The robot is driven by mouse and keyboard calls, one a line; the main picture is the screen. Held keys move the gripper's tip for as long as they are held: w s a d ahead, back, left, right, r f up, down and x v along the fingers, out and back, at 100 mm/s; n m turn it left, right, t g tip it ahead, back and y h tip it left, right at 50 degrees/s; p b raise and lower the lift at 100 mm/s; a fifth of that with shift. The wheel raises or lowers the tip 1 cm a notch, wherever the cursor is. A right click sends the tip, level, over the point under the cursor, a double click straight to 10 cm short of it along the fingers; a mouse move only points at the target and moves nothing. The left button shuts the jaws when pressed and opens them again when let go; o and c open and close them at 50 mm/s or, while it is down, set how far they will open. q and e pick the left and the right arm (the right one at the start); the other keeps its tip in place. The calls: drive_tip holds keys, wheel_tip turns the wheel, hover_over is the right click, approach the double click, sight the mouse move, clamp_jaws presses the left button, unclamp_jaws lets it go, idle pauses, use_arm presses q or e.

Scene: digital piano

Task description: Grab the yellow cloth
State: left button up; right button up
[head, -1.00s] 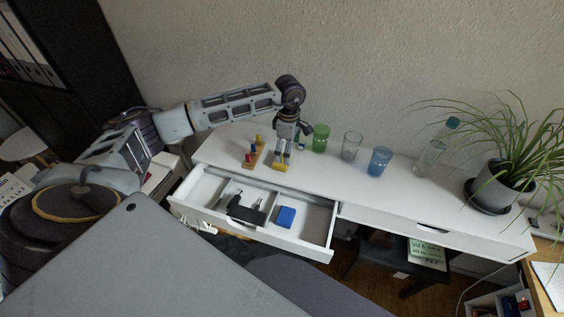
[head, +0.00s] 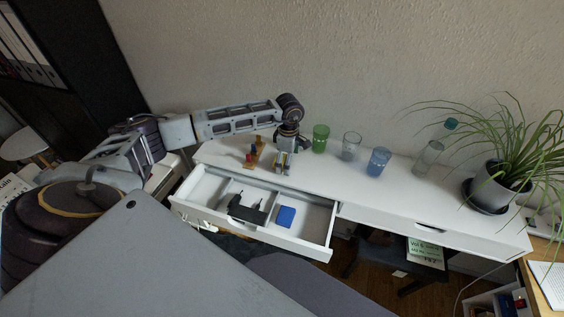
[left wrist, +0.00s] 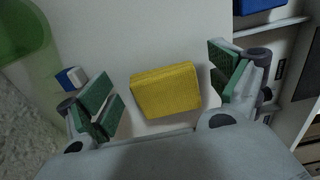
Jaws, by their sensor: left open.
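The yellow cloth (left wrist: 166,90) is a folded, flat block on the white desk top. In the left wrist view it lies between the two green-padded fingers of my left gripper (left wrist: 163,80), with a gap on each side. In the head view my left gripper (head: 283,163) points down at the desk, just behind the open drawer. It is open and empty, and it hides most of the cloth there. My right gripper is not in view.
A wooden block toy with coloured pegs (head: 252,155) stands close left of the gripper. A green glass (head: 320,139), a clear glass (head: 350,146) and a blue glass (head: 378,161) stand to the right. The open drawer (head: 318,228) holds a black item (head: 246,212) and a blue block (head: 286,216).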

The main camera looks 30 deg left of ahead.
use_arm(q)
drive_tip(key=c, duration=0.9)
drive_tip(key=shift+c, duration=0.2)
drive_tip(key=shift+r, duration=0.2)
wheel_tip(320, 180, up, 10)
drive_tip(key=b, duration=0.1)
drive_tip(key=shift+f, duration=0.15)
